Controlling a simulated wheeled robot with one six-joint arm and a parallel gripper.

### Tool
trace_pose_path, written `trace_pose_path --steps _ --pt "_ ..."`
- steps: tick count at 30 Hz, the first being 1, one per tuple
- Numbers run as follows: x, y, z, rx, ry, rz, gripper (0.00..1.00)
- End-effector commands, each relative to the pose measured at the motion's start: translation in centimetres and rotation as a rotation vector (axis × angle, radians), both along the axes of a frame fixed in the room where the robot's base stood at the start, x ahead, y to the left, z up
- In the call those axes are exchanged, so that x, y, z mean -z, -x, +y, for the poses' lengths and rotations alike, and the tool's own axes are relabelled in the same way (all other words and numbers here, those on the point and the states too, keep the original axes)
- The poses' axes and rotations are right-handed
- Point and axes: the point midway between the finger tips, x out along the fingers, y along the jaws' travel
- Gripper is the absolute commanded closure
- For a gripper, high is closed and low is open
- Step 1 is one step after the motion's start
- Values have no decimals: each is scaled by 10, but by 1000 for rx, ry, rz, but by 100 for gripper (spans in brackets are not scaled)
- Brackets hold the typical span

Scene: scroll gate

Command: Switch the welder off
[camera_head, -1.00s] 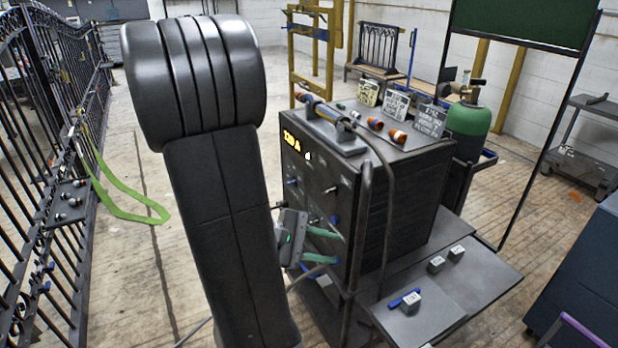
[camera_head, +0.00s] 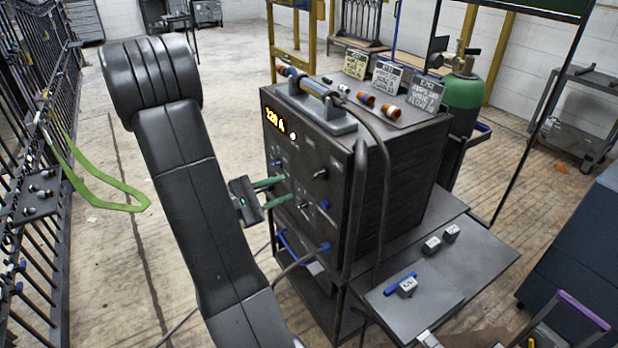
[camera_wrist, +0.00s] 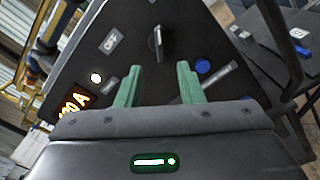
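The welder (camera_head: 395,190) is a dark box on a cart. Its lit display (camera_head: 277,120) reads about 120 A in yellow, with a small white light (camera_head: 293,137) beside it. In the wrist view, the display (camera_wrist: 72,104) and light (camera_wrist: 96,78) are lit too. A black knob (camera_wrist: 158,42) with a raised grip sits on the front panel, beyond my fingertips and roughly between them.
A torch with a cable (camera_head: 320,98) lies on the welder's top. A side shelf (camera_head: 440,285) holds small grey blocks. A black gate (camera_head: 30,180) with a green strap stands at left. A green gas cylinder (camera_head: 462,105) stands behind.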

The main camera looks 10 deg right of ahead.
Motion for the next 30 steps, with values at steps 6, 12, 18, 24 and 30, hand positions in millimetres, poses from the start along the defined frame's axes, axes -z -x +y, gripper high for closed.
trace_pose_path --steps 6,12,18,24,30 --pt "0 -10 -30 6 -1 0 66" --pt "0 -19 -55 4 -1 0 66" --pt "0 -27 -75 3 -1 0 66" --pt "0 -30 -83 0 -1 1 66" --pt "0 -30 -84 0 -1 1 66"
